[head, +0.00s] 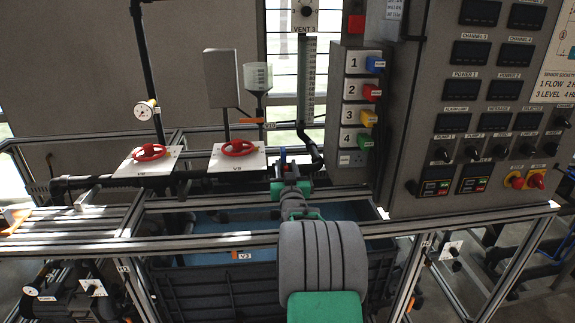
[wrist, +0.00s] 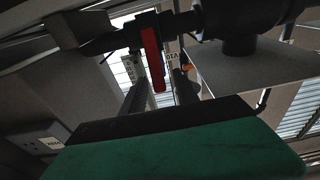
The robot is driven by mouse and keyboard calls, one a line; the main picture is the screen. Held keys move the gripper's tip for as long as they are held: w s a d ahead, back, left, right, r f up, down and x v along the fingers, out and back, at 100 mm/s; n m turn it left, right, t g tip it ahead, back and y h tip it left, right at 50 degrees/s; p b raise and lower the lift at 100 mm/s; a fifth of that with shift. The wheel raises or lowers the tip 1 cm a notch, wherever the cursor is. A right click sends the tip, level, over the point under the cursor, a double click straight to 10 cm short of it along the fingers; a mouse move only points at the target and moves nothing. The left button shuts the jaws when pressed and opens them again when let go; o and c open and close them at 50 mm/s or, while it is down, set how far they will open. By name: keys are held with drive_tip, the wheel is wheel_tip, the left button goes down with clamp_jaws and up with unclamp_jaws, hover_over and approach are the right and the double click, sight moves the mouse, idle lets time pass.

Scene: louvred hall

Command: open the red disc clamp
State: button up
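Two red handwheels show in the head view on white plates: the left one (head: 149,152) and the right one (head: 238,148), both left of my arm. In the wrist view a thin red piece (wrist: 152,58), seen nearly edge-on, sits beside dark pipework; it may be the red disc clamp, but I cannot tell for sure. My gripper (head: 290,168) is at the far end of my arm, near the dark pipe bend, right of the right handwheel. No held object is visible.
A dark pipe (head: 190,177) runs behind the front rail (head: 190,240). A bin with blue contents (head: 200,285) stands below. The grey control cabinet (head: 420,150) is close on the right, with numbered coloured sockets (head: 354,90). A funnel (head: 257,78) stands behind the right handwheel.

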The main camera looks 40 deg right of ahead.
wheel_tip(320, 180, up, 3)
drive_tip(key=shift+r+b, duration=0.15)
drive_tip(key=shift+b, duration=0.25)
drive_tip(key=s+a+r+b, duration=0.1)
drive_tip(key=s+a+r, duration=0.7)
drive_tip(key=s, duration=0.3)
drive_tip(key=shift+s+r, duration=0.3)
drive_tip(key=shift+r, duration=0.4)
